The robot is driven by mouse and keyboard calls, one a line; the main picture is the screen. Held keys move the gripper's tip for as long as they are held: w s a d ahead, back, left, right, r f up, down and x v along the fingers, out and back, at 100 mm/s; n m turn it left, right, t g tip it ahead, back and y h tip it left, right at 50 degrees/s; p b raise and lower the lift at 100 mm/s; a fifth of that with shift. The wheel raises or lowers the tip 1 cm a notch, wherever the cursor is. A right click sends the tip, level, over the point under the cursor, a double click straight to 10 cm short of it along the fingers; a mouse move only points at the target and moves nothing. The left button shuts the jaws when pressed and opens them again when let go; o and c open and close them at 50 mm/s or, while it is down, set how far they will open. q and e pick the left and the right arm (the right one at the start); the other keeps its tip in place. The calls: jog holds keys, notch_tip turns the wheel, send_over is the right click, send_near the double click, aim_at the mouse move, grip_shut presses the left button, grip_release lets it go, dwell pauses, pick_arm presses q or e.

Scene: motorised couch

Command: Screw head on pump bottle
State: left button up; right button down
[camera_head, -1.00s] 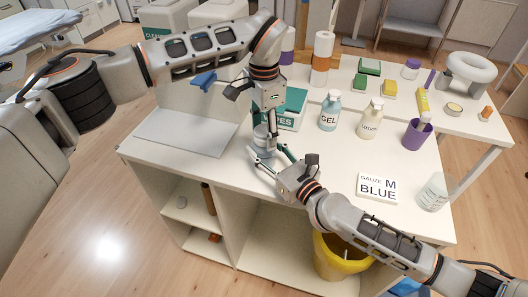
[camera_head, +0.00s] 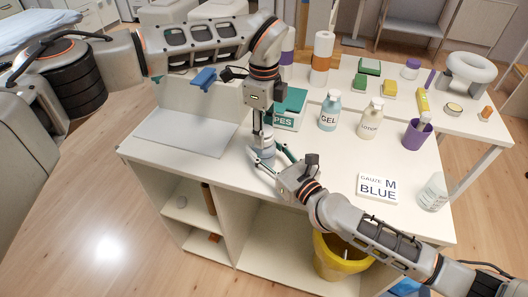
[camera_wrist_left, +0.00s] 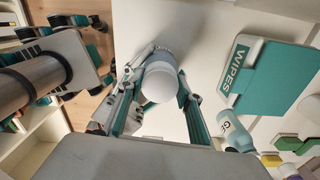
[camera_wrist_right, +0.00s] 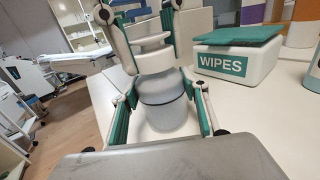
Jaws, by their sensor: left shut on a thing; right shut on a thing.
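The pump bottle (camera_wrist_right: 165,112), a translucent grey cylinder with a dark ring, stands upright near the front edge of the white table. It also shows small in the head view (camera_head: 267,153). My right gripper (camera_head: 270,160) comes from the front and is shut on the bottle's body, one finger on each side. The pale pump head (camera_wrist_left: 160,84) is at the bottle's top, in line with it. My left gripper (camera_head: 262,132) points down from above and is shut on the head. The fingers hide part of the joint, so I cannot tell how tightly head and bottle meet.
The wipes box (camera_head: 288,112) stands close behind the bottle. A gauze box (camera_head: 377,188) lies at front right. A white panel (camera_head: 190,130) is at left.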

pick_arm(q)
jog(key=m, duration=0.5)
jog(key=shift+m, duration=0.4)
jog(key=m, duration=1)
jog(key=shift+m, duration=0.3)
jog(key=m, duration=1.5)
jog(key=shift+f+m, duration=0.1)
jog(key=shift+m, duration=0.2)
jog(key=m, duration=1.1)
jog(key=shift+m, duration=0.3)
jog(key=o, duration=1.2)
